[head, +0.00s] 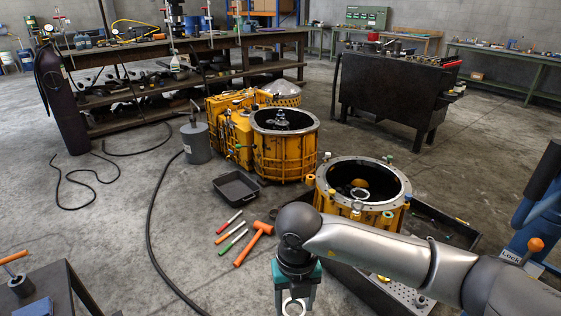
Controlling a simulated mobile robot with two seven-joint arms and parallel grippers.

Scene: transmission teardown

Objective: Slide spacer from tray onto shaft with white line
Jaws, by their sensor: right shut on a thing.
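My right gripper (295,298) reaches in from the right and points down near the bottom edge of the head view. It is shut on a pale metal ring, the spacer (293,309), which hangs between its fingers and is partly cut off by the frame. A small dark tray (222,190) lies on the floor and looks empty. A shaft-like part (281,120) stands inside the open yellow housing at the centre. I cannot make out a white line on any shaft. My left gripper is not in view.
A second open yellow housing (325,190) stands behind my right arm in a large dark tray (450,228). An orange hammer (252,245) and several coloured-handled tools lie on the floor. A dark table (62,290) is at lower left. A black hose crosses the floor.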

